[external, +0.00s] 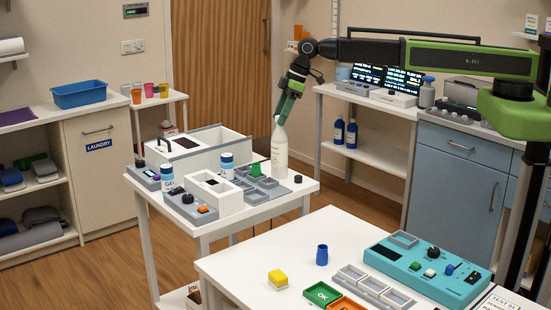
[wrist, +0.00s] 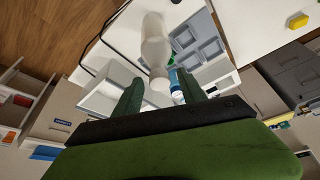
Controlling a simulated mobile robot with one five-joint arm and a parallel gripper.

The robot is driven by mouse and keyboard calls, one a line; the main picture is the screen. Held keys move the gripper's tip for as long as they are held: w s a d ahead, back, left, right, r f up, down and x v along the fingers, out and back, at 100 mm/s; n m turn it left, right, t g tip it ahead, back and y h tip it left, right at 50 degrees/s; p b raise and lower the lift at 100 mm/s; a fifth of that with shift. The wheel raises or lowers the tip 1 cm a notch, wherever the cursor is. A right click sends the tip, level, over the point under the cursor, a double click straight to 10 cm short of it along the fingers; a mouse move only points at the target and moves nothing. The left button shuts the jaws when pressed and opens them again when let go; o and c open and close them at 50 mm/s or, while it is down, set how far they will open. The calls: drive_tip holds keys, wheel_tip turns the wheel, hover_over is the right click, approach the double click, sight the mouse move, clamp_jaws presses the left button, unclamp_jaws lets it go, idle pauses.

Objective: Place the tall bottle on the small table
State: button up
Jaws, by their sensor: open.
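The tall white bottle (external: 279,150) stands upright near the back right corner of a white table (external: 305,185). My gripper (external: 283,119) points down at the top of the bottle from above in the external view. In the wrist view, the bottle (wrist: 155,50) appears in the gap between my two green fingers (wrist: 163,96), which are open. I cannot tell whether a finger touches the bottle's top. Which table is the task's small one is unclear; a smaller white stand (external: 172,99) stands at the back left.
The bottle's table also holds a white bin (external: 205,151), pill bottles (external: 227,166), a grey tray (external: 265,190) and a black knob (external: 298,178). Blue bottles (external: 351,133) stand on a shelf behind.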

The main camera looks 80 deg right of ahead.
drive_tip(key=p+v, duration=0.9)
drive_tip(key=v, duration=0.2)
drive_tip(key=s+a+f+m+g+h, duration=0.1)
drive_tip(key=s+a+m+g, duration=0.1)
drive_tip(key=s, duration=0.9)
drive_tip(key=s+a+f+m+g, duration=0.1)
drive_tip(key=s+a+m+g, duration=0.15)
drive_tip(key=s, duration=0.85)
wheel_tip(320, 180, down, 20)
drive_tip(key=b, duration=2)
drive_tip(key=shift+w+n, duration=0.15)
drive_tip(key=shift+n, duration=0.3)
